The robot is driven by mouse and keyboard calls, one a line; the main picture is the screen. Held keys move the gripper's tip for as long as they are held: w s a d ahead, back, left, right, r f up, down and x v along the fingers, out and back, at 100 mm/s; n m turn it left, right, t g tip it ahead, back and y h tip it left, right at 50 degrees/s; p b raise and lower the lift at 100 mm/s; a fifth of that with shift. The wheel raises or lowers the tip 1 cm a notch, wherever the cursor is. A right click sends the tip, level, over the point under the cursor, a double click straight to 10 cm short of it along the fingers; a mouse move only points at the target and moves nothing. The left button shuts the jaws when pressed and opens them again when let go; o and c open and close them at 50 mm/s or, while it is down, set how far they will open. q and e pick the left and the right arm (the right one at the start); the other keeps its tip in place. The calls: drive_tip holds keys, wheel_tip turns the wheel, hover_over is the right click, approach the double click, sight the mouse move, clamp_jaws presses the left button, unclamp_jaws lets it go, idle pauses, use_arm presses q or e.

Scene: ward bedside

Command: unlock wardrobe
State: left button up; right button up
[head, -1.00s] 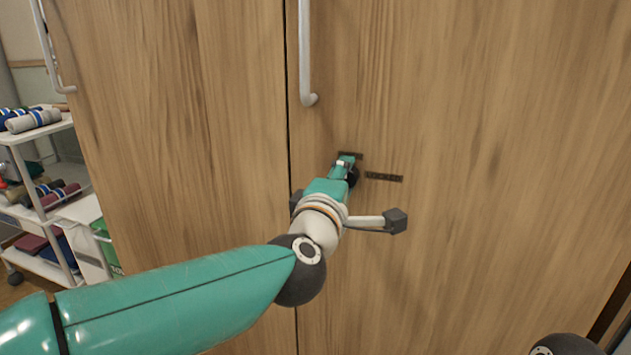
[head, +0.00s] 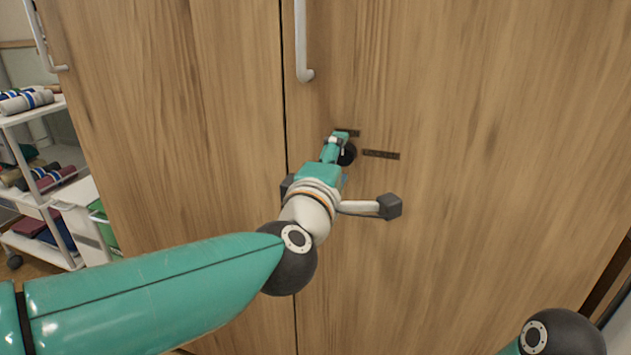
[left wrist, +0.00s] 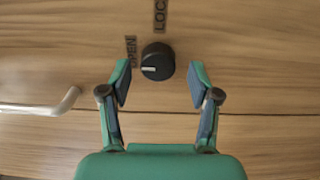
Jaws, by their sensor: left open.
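The wardrobe (head: 480,110) has a black round knob (left wrist: 157,62) on its right door; in the head view the knob (head: 348,154) is partly hidden by my gripper. A white mark on the knob points left in the left wrist view. The OPEN label (left wrist: 130,50) lies left of the knob and the LOCK label (left wrist: 160,15) above it. My left gripper (left wrist: 160,80) is open, with one finger on each side of the knob and visible gaps to both. In the head view the left gripper (head: 340,143) is at the door. My right gripper is out of view.
A door handle (head: 303,45) hangs above the knob, and another (head: 45,40) is on the left door. A white trolley (head: 40,205) with rolled and folded textiles stands at far left. My right arm's joint shows at bottom right.

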use_arm(q)
drive_tip(key=v, duration=1)
